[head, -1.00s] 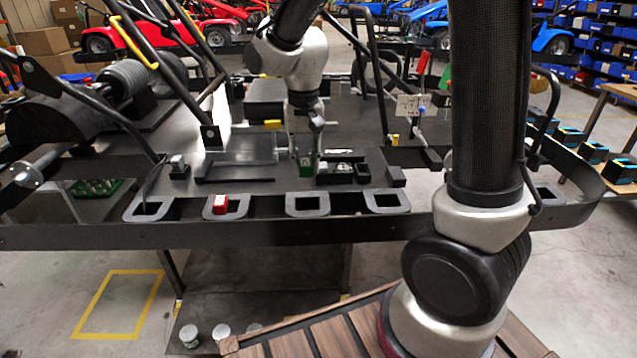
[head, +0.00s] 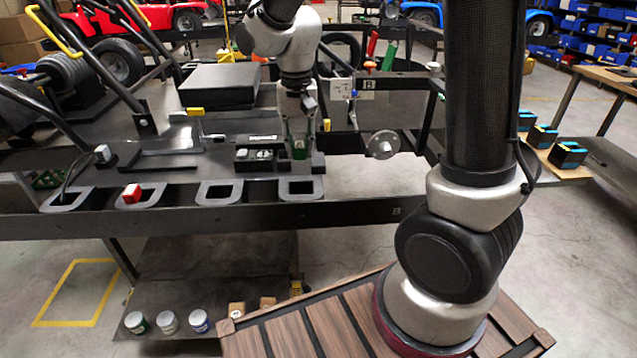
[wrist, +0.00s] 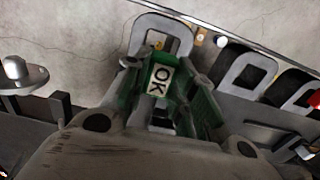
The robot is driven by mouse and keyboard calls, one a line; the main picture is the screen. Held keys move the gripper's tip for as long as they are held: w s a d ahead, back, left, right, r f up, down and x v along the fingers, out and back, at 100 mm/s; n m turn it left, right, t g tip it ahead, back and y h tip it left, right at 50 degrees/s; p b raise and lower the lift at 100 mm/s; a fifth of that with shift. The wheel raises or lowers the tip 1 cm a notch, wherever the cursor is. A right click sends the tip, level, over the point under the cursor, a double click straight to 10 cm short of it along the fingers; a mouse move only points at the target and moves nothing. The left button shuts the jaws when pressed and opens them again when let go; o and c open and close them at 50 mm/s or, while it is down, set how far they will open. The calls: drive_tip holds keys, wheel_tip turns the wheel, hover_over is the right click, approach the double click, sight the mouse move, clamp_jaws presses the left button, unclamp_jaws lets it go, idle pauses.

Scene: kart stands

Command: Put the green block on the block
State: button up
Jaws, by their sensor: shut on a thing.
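The green block (head: 299,150) is in my gripper (head: 299,145) in the head view. My gripper points down at the right end of the kart stand's deck, just behind the rightmost grey slot frame. A low black block (head: 254,157) lies on the deck just left of my gripper. Whether the green block touches the deck is unclear.
Grey slot frames (head: 219,191) line the front edge of the stand. A black box (head: 219,86) stands behind on the deck. A round metal knob (head: 382,145) and black bars are to the right. Several jars (head: 167,320) stand on the lower shelf.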

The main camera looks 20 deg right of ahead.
sight(300, 145)
wheel_tip(300, 145, down, 9)
drive_tip(key=shift+f, duration=0.1)
idle(0.4)
drive_tip(key=o, duration=0.9)
drive_tip(key=shift+f, duration=0.1)
drive_tip(key=shift+c, duration=0.2)
wheel_tip(300, 145, up, 12)
drive_tip(key=shift+f, duration=0.25)
drive_tip(key=shift+s+d+r, duration=0.1)
drive_tip(key=shift+r, duration=0.5)
drive_tip(key=s+d+r+n+t, duration=0.1)
drive_tip(key=s+d+r+t, duration=0.1)
drive_tip(key=s+d+r, duration=0.2)
drive_tip(key=s+d+r+n+t, duration=0.2)
drive_tip(key=s+d+r, duration=0.3)
drive_tip(key=s+d, duration=0.5)
drive_tip(key=shift+s+d+n, duration=0.25)
drive_tip(key=shift+s+n, duration=0.05)
drive_tip(key=shift+s, duration=2.2)
